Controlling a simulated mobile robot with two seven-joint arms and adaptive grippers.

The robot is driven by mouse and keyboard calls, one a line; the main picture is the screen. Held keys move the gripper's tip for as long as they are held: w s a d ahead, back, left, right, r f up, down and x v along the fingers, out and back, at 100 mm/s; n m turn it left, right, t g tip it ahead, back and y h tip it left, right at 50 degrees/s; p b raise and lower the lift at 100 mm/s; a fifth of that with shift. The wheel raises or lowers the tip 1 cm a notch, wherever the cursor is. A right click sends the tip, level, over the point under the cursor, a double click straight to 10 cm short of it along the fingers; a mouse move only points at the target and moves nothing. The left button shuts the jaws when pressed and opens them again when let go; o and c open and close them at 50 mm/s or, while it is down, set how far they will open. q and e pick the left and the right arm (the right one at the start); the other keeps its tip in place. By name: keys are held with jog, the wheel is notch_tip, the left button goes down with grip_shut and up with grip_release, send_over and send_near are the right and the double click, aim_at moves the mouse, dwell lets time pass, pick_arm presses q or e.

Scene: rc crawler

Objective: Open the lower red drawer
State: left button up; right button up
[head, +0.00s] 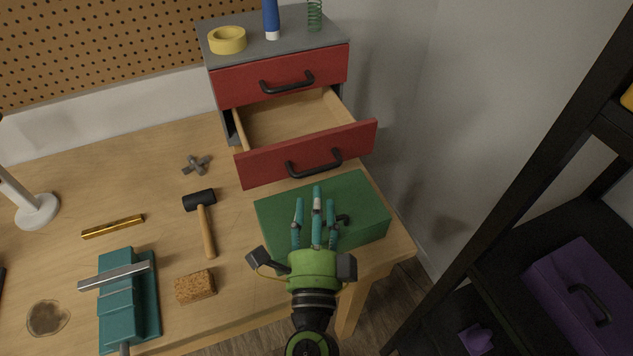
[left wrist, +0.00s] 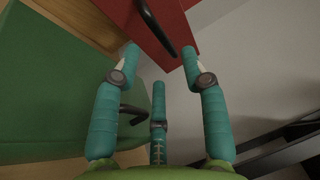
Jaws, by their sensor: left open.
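The lower red drawer (head: 262,168) of the small grey cabinet is pulled out, and its empty wooden inside shows. Its black handle (head: 314,165) is on the red front. My left gripper (head: 316,201), with teal fingers and a green palm, is open and empty over the green box, its fingertips pointing at the drawer front a little short of the handle. In the left wrist view the handle (left wrist: 158,28) and red front (left wrist: 182,22) lie beyond the spread fingers (left wrist: 160,62), apart from them. My right gripper is not in view.
The closed upper red drawer (head: 240,84) is above. The green box (head: 365,200) sits under my gripper at the table's right corner. A hammer (head: 208,230), cork block (head: 195,286) and teal vise (head: 145,300) lie left. A black shelf (head: 545,150) stands at right.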

pick_arm(q)
jog(key=s, duration=0.3)
jog(key=s+f, duration=0.1)
jog(key=s, duration=0.1)
jog(key=shift+s+a, duration=0.25)
jog(key=shift+s, duration=0.1)
